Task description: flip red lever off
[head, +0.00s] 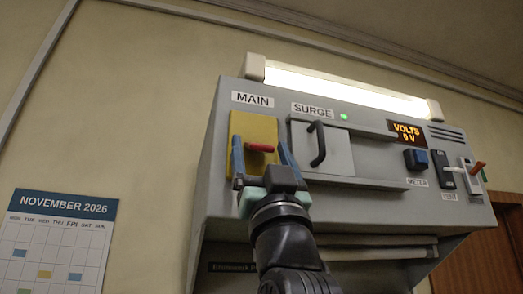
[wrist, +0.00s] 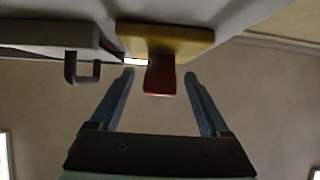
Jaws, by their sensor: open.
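The red lever (head: 262,148) sits on a yellow plate (head: 240,125) under the MAIN label (head: 253,99) on the grey console. Its handle sticks out from the plate. My gripper (head: 260,143) is open, with one blue finger on each side of the lever. In the wrist view the red lever (wrist: 160,80) lies between the fingertips of my gripper (wrist: 159,73), with a gap on both sides. The yellow plate (wrist: 165,40) is just beyond the fingertips. The lower part of the plate is partly hidden by my gripper in the head view.
Right of the plate is the SURGE cover (head: 325,150) with a black handle (head: 318,144); a green light (head: 344,117) is lit. A blue knob (head: 416,159) and an orange-tipped switch (head: 478,168) are farther right.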

